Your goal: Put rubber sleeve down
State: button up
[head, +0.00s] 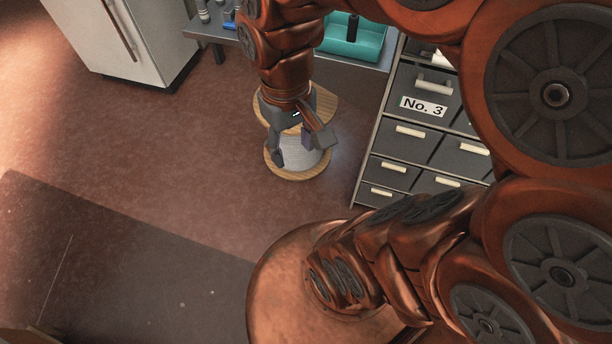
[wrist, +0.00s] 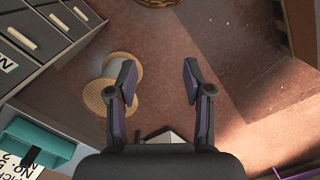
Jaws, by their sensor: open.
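My gripper (head: 300,147) is open and hangs above the floor, in front of a wooden cable spool in the head view. In the wrist view my gripper (wrist: 160,75) has its two fingers apart, with only bare floor between them. A dark upright cylinder (head: 353,27) stands in a teal bin (head: 372,42) at the top of the head view; it may be the rubber sleeve, but I cannot tell for sure.
The wooden spool (head: 291,173) stands on the floor, beside the left finger in the wrist view (wrist: 92,98). A grey drawer cabinet (head: 410,133) marked "No. 3" stands to its right. A white cabinet (head: 130,35) is at the upper left.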

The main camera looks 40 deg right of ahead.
jog(key=s+a+f+g, duration=0.1)
jog(key=s+f, duration=0.1)
jog(key=s, duration=0.4)
jog(key=shift+a, duration=0.35)
jog(key=shift+s, duration=0.1)
